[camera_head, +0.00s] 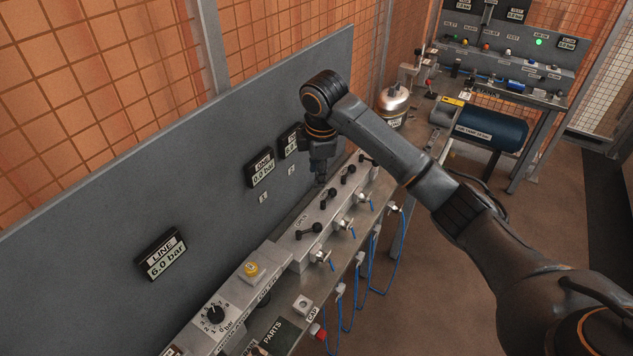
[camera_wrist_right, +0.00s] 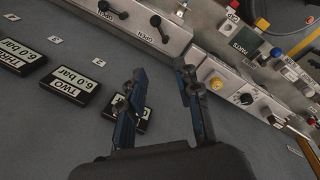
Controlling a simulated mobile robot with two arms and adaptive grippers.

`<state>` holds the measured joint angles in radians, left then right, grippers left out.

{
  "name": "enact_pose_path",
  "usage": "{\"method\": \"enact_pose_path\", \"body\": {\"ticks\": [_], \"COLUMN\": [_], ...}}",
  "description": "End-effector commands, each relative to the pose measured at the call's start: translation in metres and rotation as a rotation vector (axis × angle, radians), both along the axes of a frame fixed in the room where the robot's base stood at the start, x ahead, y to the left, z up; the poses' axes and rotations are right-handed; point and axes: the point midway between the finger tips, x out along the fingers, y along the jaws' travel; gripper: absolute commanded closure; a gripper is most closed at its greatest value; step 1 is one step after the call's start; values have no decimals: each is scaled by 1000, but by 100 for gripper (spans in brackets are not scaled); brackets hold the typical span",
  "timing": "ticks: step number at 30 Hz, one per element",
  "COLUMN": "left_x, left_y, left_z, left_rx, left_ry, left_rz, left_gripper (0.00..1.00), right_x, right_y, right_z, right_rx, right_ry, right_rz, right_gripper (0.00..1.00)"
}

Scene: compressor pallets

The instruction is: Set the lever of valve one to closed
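The valve row is a grey manifold with black levers, shown in the head view. The front lever, nearest the yellow button, appears to be the lever of valve one (camera_head: 310,230); it lies across the manifold beside an OPEN label. It seems to show in the right wrist view as a black lever (camera_wrist_right: 157,29). My right gripper (camera_head: 320,181) points down above the manifold, farther back than this lever and apart from it. In the right wrist view the fingers (camera_wrist_right: 160,69) are spread with nothing between them. My left gripper is in neither view.
Gauge ONE (camera_head: 261,168) and the LINE gauge (camera_head: 161,254) hang on the grey back panel. A yellow button (camera_head: 251,268) and a black dial (camera_head: 215,314) sit in front of the valves. Blue hoses (camera_head: 374,262) hang below small taps. A blue tank (camera_head: 490,130) stands farther back.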

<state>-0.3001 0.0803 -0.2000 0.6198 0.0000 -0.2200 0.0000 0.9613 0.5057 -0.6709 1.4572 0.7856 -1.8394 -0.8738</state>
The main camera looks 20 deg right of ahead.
Motion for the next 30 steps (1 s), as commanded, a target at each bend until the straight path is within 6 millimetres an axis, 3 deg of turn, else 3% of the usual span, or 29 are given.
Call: {"method": "enact_pose_path", "body": {"ticks": [11,15,17,20,24,30], "left_x": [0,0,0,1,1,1], "left_y": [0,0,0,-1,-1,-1], "left_z": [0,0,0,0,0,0], "left_rx": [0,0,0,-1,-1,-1], "left_ry": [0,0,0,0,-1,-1], "left_rz": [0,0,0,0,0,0], "left_gripper": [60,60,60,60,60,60], "right_x": [-2,-6,-13,-35,-79,-151], "right_y": [0,5,14,34,65,91], "right_z": [8,-2,-15,-48,-97,-144], "right_rx": [0,6,17,51,132,252], "right_ry": [1,3,4,3,-7,-21], "right_rz": [1,-2,-10,-43,-141,-354], "right_gripper": [67,96,100,100,100,100]}}
